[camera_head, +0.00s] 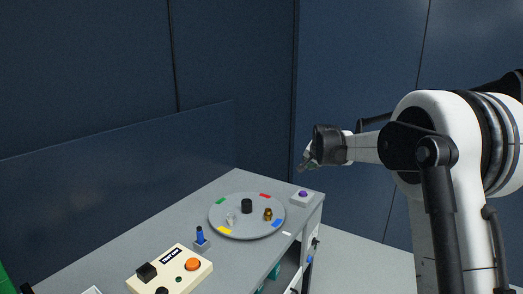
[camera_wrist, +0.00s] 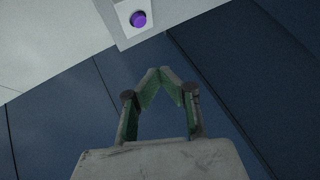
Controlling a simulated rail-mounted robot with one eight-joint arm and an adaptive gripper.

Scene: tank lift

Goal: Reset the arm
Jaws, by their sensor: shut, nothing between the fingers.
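My gripper (camera_head: 304,166) is raised above the far right end of the grey table (camera_head: 188,222) in the head view, apart from everything on it. In the wrist view my gripper (camera_wrist: 160,72) has its fingertips together, with nothing between them. A white box with a purple button (camera_head: 303,194) sits below it at the table's corner. The purple button also shows at the top of the wrist view (camera_wrist: 138,19). My white arm reaches in from the right.
A round grey turntable (camera_head: 247,231) carries coloured patches and several small pieces. A blue-handled lever (camera_head: 200,236) and a cream control box (camera_head: 170,272) with an orange button stand nearer. Dark blue wall panels (camera_head: 240,60) rise behind. The air around my gripper is clear.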

